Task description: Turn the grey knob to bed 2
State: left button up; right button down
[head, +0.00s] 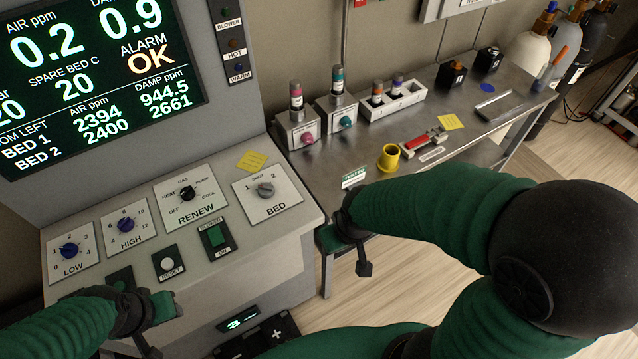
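The grey knob (265,189) sits on a white plate marked BED (283,205), at the right end of the sloping console top. The plate carries the marks 1, SHUT and 2; I cannot make out for certain which mark the knob points to. My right gripper (348,245) is off the console's right edge, to the right of and below the knob, apart from it. My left gripper (155,322) is over the console's front left, well away from the knob. Neither gripper visibly holds anything; how far their fingers are apart is unclear.
The console also has a RENEW knob (187,193), blue HIGH (126,224) and LOW (69,250) knobs, a RESET button (167,264) and a green switch (216,237). A yellow note (252,161) lies above the BED plate. A steel bench (340,170) with a yellow cup (389,157) stands right.

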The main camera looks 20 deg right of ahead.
aim_at(266, 190)
jog(key=z, duration=0.3)
jog(key=l, duration=0.2)
jog(key=l+u, duration=0.4)
jog(key=i+l+u, duration=0.1)
jog(key=l+u, duration=0.15)
jog(key=u, duration=0.9)
